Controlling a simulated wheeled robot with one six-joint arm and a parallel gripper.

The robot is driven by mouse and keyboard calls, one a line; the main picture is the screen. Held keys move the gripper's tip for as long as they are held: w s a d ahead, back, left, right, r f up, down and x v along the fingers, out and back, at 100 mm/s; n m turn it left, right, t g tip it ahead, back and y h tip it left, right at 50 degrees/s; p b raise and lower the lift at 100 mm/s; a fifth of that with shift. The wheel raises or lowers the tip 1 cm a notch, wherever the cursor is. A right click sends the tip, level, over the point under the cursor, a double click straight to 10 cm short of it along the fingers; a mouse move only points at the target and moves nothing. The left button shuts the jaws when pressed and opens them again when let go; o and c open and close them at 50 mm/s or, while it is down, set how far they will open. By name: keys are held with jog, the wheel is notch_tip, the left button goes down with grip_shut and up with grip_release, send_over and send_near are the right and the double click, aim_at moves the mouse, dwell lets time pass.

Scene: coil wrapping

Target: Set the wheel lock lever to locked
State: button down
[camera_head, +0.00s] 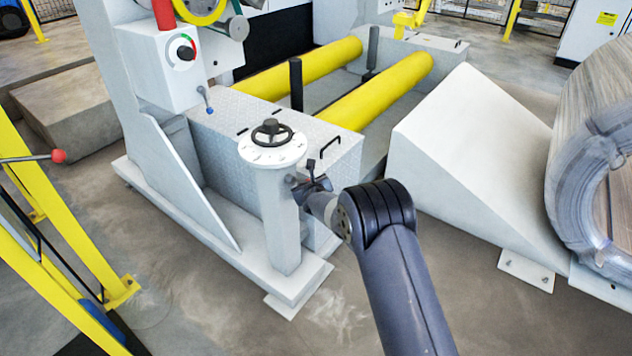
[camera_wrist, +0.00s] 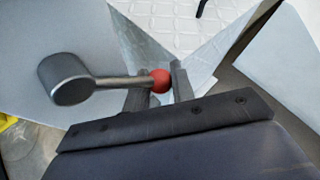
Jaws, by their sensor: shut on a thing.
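The wheel lock lever is a grey metal arm (camera_wrist: 110,83) on a round grey hub (camera_wrist: 66,78), with a red ball knob (camera_wrist: 161,79) at its end. In the wrist view it points right from the hub. My gripper (camera_wrist: 160,88) has its two dark fingers on either side of the red knob, shut on it. In the head view my gripper (camera_head: 313,183) is at the right side of a white pedestal (camera_head: 278,225) topped by a black handwheel (camera_head: 271,131). The lever is mostly hidden there behind the gripper.
A white sloped block (camera_head: 470,150) stands right of my arm, with a large metal coil (camera_head: 595,150) beyond. Yellow rollers (camera_head: 385,90) lie behind the pedestal. A red-knobbed lever (camera_head: 40,157) on a yellow frame is at left, and a blue-knobbed lever (camera_head: 206,101) hangs below a dial box.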

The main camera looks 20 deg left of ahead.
jog(key=shift+w+a+r, duration=0.1)
jog(key=shift+r, duration=0.2)
jog(key=c, duration=1.3)
grip_release()
jog(key=shift+f, duration=0.1)
jog(key=shift+o, duration=0.2)
jog(key=shift+f, duration=0.15)
jog(key=shift+s+f, duration=0.2)
